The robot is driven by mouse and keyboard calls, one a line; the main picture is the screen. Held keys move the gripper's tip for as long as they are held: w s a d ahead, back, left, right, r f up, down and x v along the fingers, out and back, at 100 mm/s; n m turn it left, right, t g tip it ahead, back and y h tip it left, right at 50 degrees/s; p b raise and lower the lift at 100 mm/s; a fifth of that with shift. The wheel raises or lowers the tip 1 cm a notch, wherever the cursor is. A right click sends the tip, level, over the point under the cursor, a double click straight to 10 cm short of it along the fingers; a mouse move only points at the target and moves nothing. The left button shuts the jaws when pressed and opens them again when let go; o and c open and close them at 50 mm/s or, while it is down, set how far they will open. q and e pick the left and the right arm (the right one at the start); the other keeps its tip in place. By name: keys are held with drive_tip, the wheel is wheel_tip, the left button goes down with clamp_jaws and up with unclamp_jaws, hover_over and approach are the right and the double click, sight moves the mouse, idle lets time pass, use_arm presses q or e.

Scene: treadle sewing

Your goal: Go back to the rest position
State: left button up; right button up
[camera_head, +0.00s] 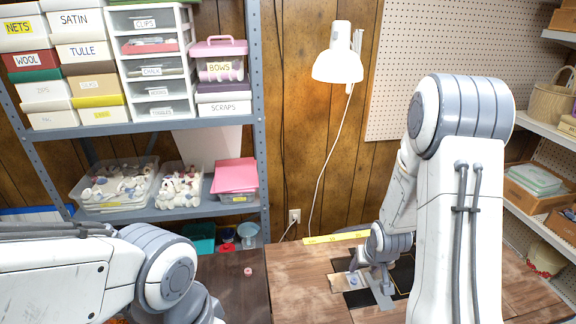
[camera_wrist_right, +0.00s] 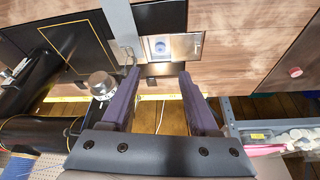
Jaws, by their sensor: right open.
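My right gripper (camera_head: 372,283) is low over the wooden table in the head view, beside the sewing machine. In the right wrist view its two purple-grey fingers (camera_wrist_right: 162,85) are spread apart with nothing between them. The sewing machine's black bed with a yellow line (camera_wrist_right: 75,42) lies to the left in that view. A silver plate with a round bluish spot (camera_wrist_right: 185,46) lies just beyond the fingertips. A silver round knob (camera_wrist_right: 102,84) is close to the left finger. My left arm enters from the left in the head view; its gripper is out of sight.
The wooden table (camera_head: 295,275) has bare room left of the machine. A small pink round object (camera_head: 248,271) lies on the darker top at left. A yellow ruler (camera_head: 336,237) lies along the table's back edge. A shelf rack (camera_head: 150,128) with boxes stands behind; a white lamp (camera_head: 338,66) hangs above.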

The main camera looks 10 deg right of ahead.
drive_tip(key=s+a+r+n+g+y, duration=0.1)
drive_tip(key=s+a+r+n, duration=0.1)
drive_tip(key=a+r, duration=0.5)
drive_tip(key=s+a+r+n, duration=0.3)
drive_tip(key=a, duration=0.7)
drive_tip(key=s+a+r+n+g, duration=0.1)
drive_tip(key=s+a+r, duration=0.1)
drive_tip(key=s, duration=0.3)
drive_tip(key=s+a+r+n+g, duration=0.1)
drive_tip(key=s+a+r+n, duration=0.1)
drive_tip(key=s+a, duration=0.2)
drive_tip(key=s+a+r+n+g+y, duration=0.1)
drive_tip(key=s+a+r+n, duration=0.1)
drive_tip(key=s+a, duration=0.2)
drive_tip(key=s, duration=0.3)
drive_tip(key=shift+s+r, duration=0.25)
drive_tip(key=shift+r, duration=0.05)
